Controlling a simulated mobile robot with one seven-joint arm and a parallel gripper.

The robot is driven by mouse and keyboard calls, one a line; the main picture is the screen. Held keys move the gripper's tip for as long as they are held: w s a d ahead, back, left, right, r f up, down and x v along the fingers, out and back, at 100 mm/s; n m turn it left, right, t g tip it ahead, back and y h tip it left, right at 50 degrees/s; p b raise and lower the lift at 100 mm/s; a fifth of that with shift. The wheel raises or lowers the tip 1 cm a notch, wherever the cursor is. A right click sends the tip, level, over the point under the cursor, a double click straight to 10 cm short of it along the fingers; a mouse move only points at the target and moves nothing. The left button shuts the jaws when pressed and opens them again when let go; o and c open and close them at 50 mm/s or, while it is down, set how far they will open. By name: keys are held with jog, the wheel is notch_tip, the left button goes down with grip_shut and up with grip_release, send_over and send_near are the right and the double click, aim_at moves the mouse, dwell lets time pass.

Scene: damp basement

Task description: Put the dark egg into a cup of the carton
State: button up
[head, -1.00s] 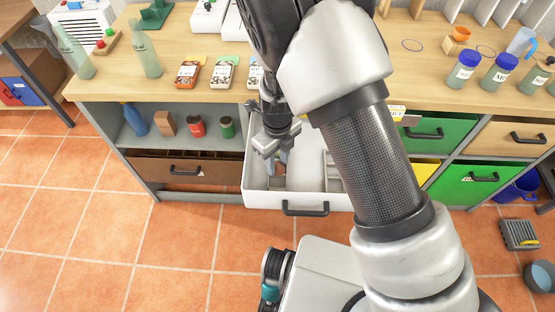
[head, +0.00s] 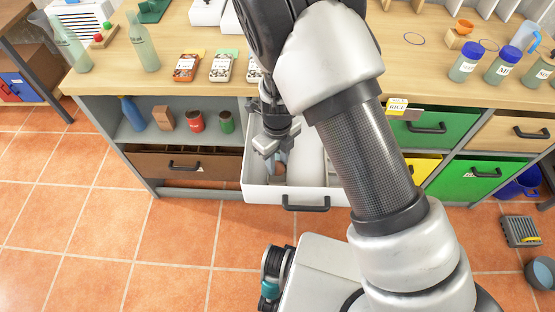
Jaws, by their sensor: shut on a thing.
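My gripper (head: 279,158) points down into the open white drawer (head: 265,194) below the counter. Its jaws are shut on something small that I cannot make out. The fingertips are low between the drawer walls, and the drawer's floor there is mostly hidden. I cannot pick out the dark egg. I cannot pick out the carton or its cups either. My arm hides the right part of the drawer and the middle of the counter.
Label-fronted packets (head: 187,66) and a green bottle (head: 143,43) stand on the counter (head: 420,70). Blue-lidded jars (head: 466,62) stand at the right. A brown drawer (head: 185,166) is left of the white one. A green drawer (head: 440,127) is to the right. The tiled floor at left is clear.

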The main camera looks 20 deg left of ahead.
aim_at(278, 163)
jog(key=shift+f+b, duration=0.45)
jog(key=shift+f, duration=0.45)
jog(key=o, duration=0.8)
jog(key=shift+c, duration=0.2)
jog(key=shift+o, duration=0.4)
jog(key=shift+o, duration=1.1)
jog(key=shift+r+p, duration=3.6)
jog(key=shift+r, duration=0.45)
